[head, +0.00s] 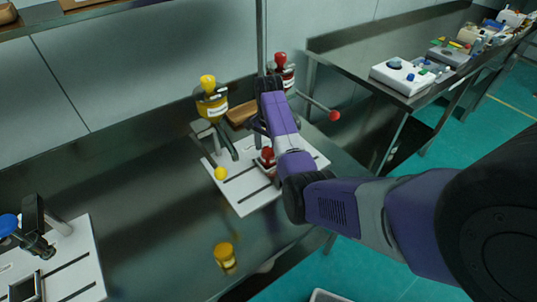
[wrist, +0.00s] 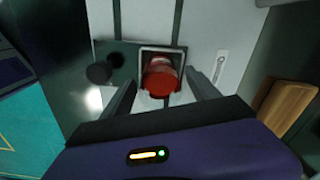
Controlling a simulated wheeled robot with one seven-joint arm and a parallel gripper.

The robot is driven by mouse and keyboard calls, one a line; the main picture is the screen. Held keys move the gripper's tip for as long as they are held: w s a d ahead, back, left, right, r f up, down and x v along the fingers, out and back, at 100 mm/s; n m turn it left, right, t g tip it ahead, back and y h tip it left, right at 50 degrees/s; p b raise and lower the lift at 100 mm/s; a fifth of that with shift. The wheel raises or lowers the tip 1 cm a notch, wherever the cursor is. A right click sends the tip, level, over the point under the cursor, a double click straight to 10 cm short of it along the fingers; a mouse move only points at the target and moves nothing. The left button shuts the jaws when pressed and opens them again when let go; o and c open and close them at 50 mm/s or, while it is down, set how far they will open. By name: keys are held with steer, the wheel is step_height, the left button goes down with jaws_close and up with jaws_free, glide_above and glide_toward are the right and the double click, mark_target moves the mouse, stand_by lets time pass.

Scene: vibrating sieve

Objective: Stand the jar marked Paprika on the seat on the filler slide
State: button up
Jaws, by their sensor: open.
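A red jar (wrist: 160,78) stands in a square, pale-rimmed seat (wrist: 146,50) on a dark slide plate (wrist: 118,62) in the wrist view. Its lid faces the camera and no lettering on it is readable, so I cannot confirm the Paprika mark. In the head view the red jar (head: 268,155) shows low on the white board (head: 250,197), partly hidden by my arm. My gripper (wrist: 161,80) is open, with one finger on each side of the jar. I cannot tell whether either finger touches it.
A yellow-lidded jar (head: 225,256) stands on the dark bench in front of the board. A yellow-topped filler (head: 211,103) and a red-topped filler (head: 282,70) rise behind it. Levers end in a yellow ball (head: 220,173) and a red ball (head: 334,115). A wooden block (wrist: 286,112) lies at right.

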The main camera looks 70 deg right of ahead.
step_height(320, 180, up, 9)
steer(key=p, duration=0.1)
steer(key=shift+r+p, duration=0.2)
steer(key=shift+p, duration=0.1)
stand_by(0.5)
